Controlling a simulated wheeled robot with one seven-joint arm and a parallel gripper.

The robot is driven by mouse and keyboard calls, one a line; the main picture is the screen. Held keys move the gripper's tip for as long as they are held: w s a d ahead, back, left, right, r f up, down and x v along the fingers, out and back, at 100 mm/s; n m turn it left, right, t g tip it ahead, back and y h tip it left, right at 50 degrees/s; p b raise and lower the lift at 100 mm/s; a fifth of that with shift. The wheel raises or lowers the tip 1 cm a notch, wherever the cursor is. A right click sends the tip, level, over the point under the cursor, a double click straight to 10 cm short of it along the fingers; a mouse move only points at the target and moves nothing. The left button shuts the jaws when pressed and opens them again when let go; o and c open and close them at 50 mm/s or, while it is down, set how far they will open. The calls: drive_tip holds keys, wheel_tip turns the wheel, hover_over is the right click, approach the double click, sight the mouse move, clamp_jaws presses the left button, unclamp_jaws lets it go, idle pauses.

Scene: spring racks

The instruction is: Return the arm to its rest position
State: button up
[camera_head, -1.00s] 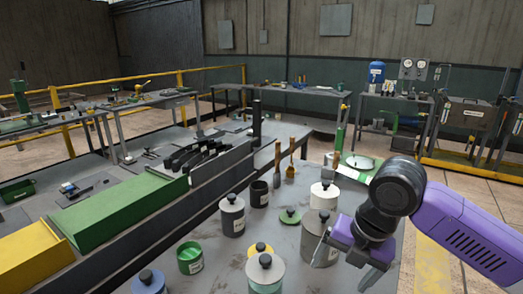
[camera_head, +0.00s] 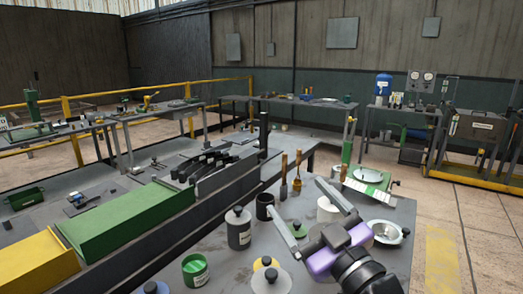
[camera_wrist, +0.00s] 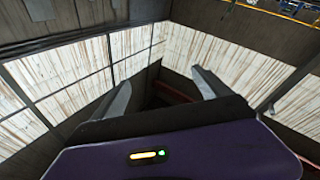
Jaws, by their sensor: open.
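My gripper (camera_head: 308,213) is in the head view at the lower right, above the grey table with the pots. Its two fingers are spread wide and point up and to the left, with nothing between them. In the wrist view my gripper (camera_wrist: 160,92) also shows both fingers apart and empty, against the far walls. The purple wrist body hides part of the table and a white pot (camera_head: 328,208) behind it.
The grey table (camera_head: 392,262) holds a dark lidded pot (camera_head: 238,230), a green pot (camera_head: 195,270), a grey-lidded pot (camera_head: 271,281), brushes (camera_head: 284,178) and a silver dish (camera_head: 385,232). A green tray (camera_head: 125,222) lies left. Floor is open at right.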

drive_tip(key=s+d+f+m+t+h, duration=0.1)
drive_tip(key=s+d+f+m+h, duration=0.5)
drive_tip(key=s, duration=0.3)
drive_tip(key=s+d+f+m+t+h, duration=0.2)
drive_tip(key=s+d+f+m+h, duration=0.25)
drive_tip(key=s+f+m, duration=0.3)
drive_tip(key=s+d+f+n+g, duration=0.1)
drive_tip(key=s+f, duration=0.5)
drive_tip(key=s, duration=0.7)
drive_tip(key=s+d+f+n+g+y, duration=0.1)
drive_tip(key=s+f+g, duration=0.4)
drive_tip(key=s, duration=0.8)
drive_tip(key=shift+s+f+n+g, duration=0.25)
drive_tip(key=shift+f+n+g, duration=0.2)
drive_tip(key=shift+n, duration=0.4)
